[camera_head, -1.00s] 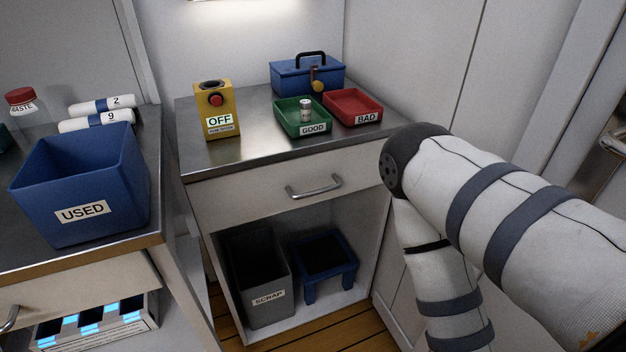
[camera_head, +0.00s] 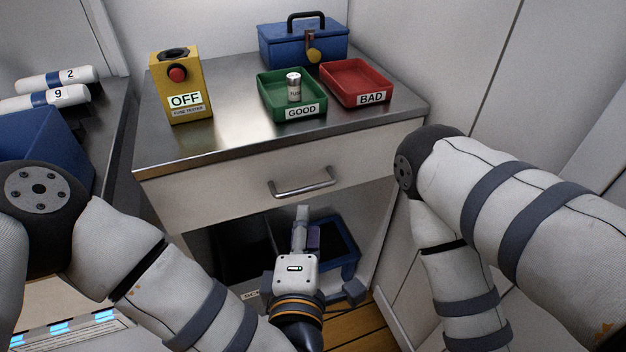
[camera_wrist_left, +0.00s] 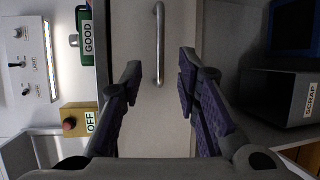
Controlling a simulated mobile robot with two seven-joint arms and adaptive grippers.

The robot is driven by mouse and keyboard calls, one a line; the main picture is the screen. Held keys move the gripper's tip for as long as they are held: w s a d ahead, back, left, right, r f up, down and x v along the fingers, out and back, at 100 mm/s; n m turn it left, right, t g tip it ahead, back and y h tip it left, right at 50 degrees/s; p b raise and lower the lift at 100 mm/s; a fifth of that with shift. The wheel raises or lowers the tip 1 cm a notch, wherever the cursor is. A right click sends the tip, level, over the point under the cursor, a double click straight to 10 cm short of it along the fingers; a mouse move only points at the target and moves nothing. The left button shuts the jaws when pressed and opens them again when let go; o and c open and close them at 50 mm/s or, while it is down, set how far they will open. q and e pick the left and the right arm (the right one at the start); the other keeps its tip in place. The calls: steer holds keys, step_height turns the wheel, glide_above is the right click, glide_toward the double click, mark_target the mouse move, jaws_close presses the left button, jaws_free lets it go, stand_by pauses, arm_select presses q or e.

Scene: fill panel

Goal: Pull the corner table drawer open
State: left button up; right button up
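The corner table drawer (camera_head: 225,201) is a white front under the steel top, and it looks shut. Its metal bar handle (camera_head: 302,183) is at the middle of the front. My left gripper (camera_head: 304,214) is just below and in front of the handle in the head view. In the left wrist view my left gripper (camera_wrist_left: 160,90) is open, its purple-padded fingers apart. The handle (camera_wrist_left: 158,45) lies ahead between the finger lines, apart from both. My right arm is at the right of the head view; its gripper is not in view.
On the corner table (camera_head: 230,130) stand a yellow OFF box (camera_head: 181,85), a green GOOD tray (camera_head: 290,97), a red BAD tray (camera_head: 355,83) and a blue toolbox (camera_head: 303,44). Below the drawer are a SCRAP bin (camera_wrist_left: 285,98) and a blue stool (camera_head: 340,245). A wall closes the right.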

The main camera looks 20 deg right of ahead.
mark_target(306, 191)
arm_select(q)
steer(key=b+x, duration=0.1)
steer(key=x, duration=1)
steer(key=shift+a+f, duration=0.1)
steer(key=shift+a, duration=0.05)
jaws_close()
